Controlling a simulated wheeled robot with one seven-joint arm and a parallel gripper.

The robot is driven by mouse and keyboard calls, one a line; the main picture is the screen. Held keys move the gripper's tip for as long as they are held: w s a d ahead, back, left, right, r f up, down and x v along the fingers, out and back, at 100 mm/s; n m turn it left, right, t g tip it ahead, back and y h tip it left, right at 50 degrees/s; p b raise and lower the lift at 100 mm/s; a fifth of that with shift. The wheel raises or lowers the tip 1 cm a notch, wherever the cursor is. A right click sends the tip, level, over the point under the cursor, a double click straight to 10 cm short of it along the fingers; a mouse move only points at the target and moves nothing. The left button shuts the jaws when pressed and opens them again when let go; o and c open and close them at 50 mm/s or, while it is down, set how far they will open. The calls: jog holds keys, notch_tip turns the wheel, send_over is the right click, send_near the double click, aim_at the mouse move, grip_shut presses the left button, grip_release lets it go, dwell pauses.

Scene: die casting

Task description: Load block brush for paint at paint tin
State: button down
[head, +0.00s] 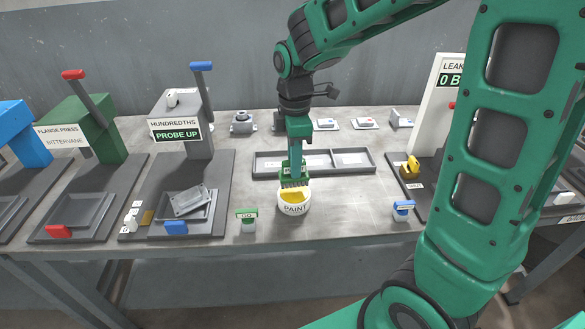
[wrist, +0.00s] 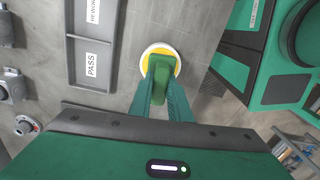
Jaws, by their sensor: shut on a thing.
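The paint tin (head: 294,209) is a white round tin labelled PAINT with yellow paint in it, near the table's front edge. My gripper (head: 295,170) points down above it, shut on the green block brush (head: 302,180). The brush's bristles hang at the far part of the tin's opening; I cannot tell whether they touch the paint. In the wrist view, my gripper (wrist: 160,86) holds the brush (wrist: 159,66), which covers part of the yellow paint and the white rim of the tin (wrist: 146,52).
A divided grey tray (head: 265,172) lies right behind the tin. A green-topped GO pot (head: 248,223) stands to the left and a blue-topped pot (head: 402,209) to the right. A HUNDREDTHS gauge (head: 181,147) holds a grey part (head: 191,200). Bare table lies between the tin and the blue-topped pot.

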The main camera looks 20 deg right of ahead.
jog(key=shift+r, duration=1.8)
